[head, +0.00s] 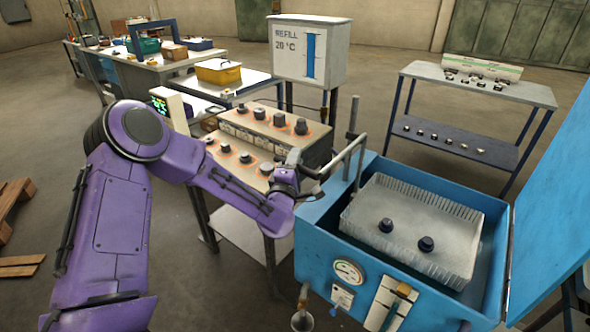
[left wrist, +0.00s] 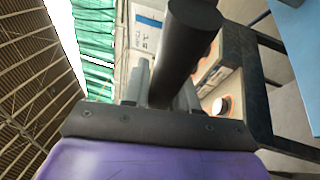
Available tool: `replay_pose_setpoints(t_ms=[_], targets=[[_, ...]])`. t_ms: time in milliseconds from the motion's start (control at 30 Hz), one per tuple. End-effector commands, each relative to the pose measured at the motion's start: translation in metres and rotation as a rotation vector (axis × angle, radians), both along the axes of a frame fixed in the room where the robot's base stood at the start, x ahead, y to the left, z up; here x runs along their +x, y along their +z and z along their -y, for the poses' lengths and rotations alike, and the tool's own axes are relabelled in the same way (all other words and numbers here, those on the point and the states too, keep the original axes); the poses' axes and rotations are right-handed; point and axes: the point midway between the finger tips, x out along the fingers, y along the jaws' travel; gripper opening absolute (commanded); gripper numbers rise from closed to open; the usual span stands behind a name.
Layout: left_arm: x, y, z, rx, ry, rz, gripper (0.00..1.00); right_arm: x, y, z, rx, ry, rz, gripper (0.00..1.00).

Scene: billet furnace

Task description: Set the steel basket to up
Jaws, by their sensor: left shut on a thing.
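The steel basket (head: 400,212) is a light grey, ribbed tray inside the open blue tank (head: 395,310). Two dark knob-like pieces (head: 426,243) stand on it, and its top looks near the tank rim. A grey bent lever (head: 347,153) rises at the tank's left back corner. My purple left arm reaches in from the left, and my left gripper (head: 303,170) is shut on the lever's end. In the left wrist view a dark round bar (left wrist: 185,55) runs between the fingers. My right gripper is not in view.
A bench with several dark knobs on orange-ringed spots (head: 262,130) stands left of the tank. A white refill box (head: 308,50) is behind it. The tank's blue lid (head: 555,190) stands open on the right. A shelf table (head: 480,85) stands behind.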

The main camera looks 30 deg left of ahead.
Motion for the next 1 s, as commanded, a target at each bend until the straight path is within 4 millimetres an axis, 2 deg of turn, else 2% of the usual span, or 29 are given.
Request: replay_pose_setpoints(t_ms=[33, 300, 867, 900, 933, 1000], targets=[[0.001, 0.020, -0.001, -0.001, 0.002, 0.011, 0.00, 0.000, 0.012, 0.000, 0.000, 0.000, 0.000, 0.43], [0.001, 0.051, -0.001, -0.002, 0.002, 0.009, 0.00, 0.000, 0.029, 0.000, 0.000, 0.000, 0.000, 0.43], [0.002, 0.060, -0.001, -0.001, 0.002, 0.015, 0.00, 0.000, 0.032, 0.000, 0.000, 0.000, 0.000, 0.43], [0.002, 0.060, -0.001, -0.001, 0.002, 0.015, 0.41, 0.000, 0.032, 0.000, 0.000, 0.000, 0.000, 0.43], [0.002, 0.060, -0.001, -0.001, 0.002, 0.014, 0.48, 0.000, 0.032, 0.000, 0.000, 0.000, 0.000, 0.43], [0.002, 0.059, 0.000, -0.001, 0.001, 0.011, 0.48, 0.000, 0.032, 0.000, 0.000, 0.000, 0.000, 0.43]])
